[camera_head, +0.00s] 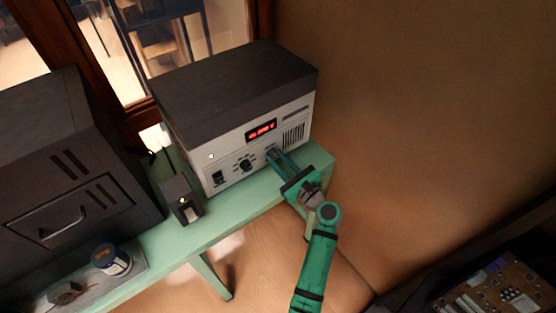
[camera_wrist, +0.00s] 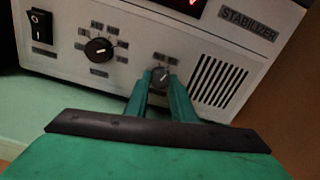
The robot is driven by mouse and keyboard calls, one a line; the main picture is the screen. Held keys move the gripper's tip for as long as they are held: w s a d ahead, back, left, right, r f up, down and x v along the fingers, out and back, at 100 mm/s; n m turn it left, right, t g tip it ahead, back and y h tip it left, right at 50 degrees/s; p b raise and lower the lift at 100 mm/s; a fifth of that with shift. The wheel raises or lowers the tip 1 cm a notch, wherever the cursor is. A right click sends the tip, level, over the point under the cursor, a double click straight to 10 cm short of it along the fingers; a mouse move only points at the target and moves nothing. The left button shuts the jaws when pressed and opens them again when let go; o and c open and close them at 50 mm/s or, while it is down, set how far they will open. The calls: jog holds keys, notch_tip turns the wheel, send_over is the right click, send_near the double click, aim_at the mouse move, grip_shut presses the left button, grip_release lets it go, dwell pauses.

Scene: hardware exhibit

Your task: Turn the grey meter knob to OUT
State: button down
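The grey meter knob (camera_wrist: 159,77) is on the lower front of a white-faced stabilizer unit with a dark top (camera_head: 235,85). It is a small round knob under two small labels that I cannot read. My gripper (camera_wrist: 160,82) has its two green fingers on either side of the knob, and they appear to touch it. In the head view my gripper (camera_head: 274,156) reaches the panel from the lower right, and its fingers mostly hide the knob. The knob's exact pointing direction is hard to tell.
A larger black knob (camera_wrist: 99,50) and a black rocker switch (camera_wrist: 40,26) sit left of the grey knob. A red display (camera_head: 261,131) is above. On the green bench (camera_head: 230,208) are a small dark device (camera_head: 181,198), a can (camera_head: 111,259) and a dark cabinet (camera_head: 40,150).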

jog(key=shift+a+n, duration=0.1)
jog(key=shift+n, duration=0.2)
jog(key=n, duration=0.7)
jog(key=shift+n, duration=0.3)
dwell(0.5)
jog(key=c, duration=1.5)
grip_release()
jog(key=v, duration=1)
jog(key=shift+s+d, duration=0.2)
jog(key=shift+s, duration=0.1)
